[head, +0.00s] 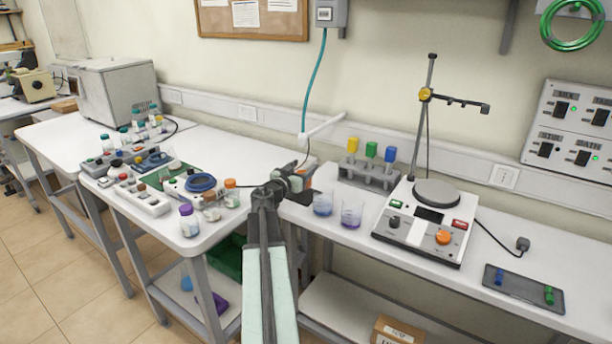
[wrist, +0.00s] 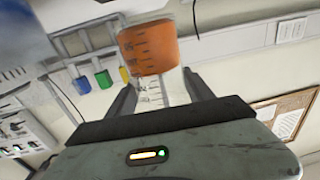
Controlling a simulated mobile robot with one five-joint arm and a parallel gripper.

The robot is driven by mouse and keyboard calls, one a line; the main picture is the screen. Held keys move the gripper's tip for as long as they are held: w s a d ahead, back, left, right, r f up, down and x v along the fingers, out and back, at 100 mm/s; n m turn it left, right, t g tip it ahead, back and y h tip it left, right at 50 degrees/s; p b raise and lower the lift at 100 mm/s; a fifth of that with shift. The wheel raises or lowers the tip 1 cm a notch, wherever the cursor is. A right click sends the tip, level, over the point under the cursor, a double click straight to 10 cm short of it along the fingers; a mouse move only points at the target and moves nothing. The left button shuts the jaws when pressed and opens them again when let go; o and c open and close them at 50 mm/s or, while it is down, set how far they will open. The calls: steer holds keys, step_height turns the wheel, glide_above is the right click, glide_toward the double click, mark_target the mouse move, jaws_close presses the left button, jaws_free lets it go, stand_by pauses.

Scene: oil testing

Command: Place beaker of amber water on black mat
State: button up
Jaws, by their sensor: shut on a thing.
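The beaker of amber water (wrist: 150,52) sits between my gripper's fingers in the wrist view, which is turned upside down. It has dark graduation marks, and the amber fills its base end. In the head view a bit of its orange (head: 308,177) shows beside my gripper (head: 298,181), at the left end of the right bench. My gripper is shut on the beaker. A dark flat patch, likely the black mat (head: 301,198), shows just under the gripper; most of it is hidden by my arm. I cannot tell whether the beaker touches it.
Two beakers with bluish (head: 323,204) and purple (head: 351,214) contents stand close to the right. Behind them is a rack (head: 369,172) with coloured tops. A hotplate (head: 427,222) with a stand and a dark tray (head: 522,288) lie further right. The left bench holds several bottles.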

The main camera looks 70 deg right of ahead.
steer(key=shift+d+f+b, duration=0.15)
steer(key=shift+f+b, duration=0.8)
steer(key=shift+d+f+b, duration=0.15)
steer(key=shift+f+b, duration=0.75)
steer(key=shift+b, duration=0.05)
steer(key=shift+r, duration=0.15)
steer(key=o, duration=1.2)
steer(key=shift+f, duration=0.25)
steer(key=o, duration=0.4)
steer(key=shift+o, duration=0.2)
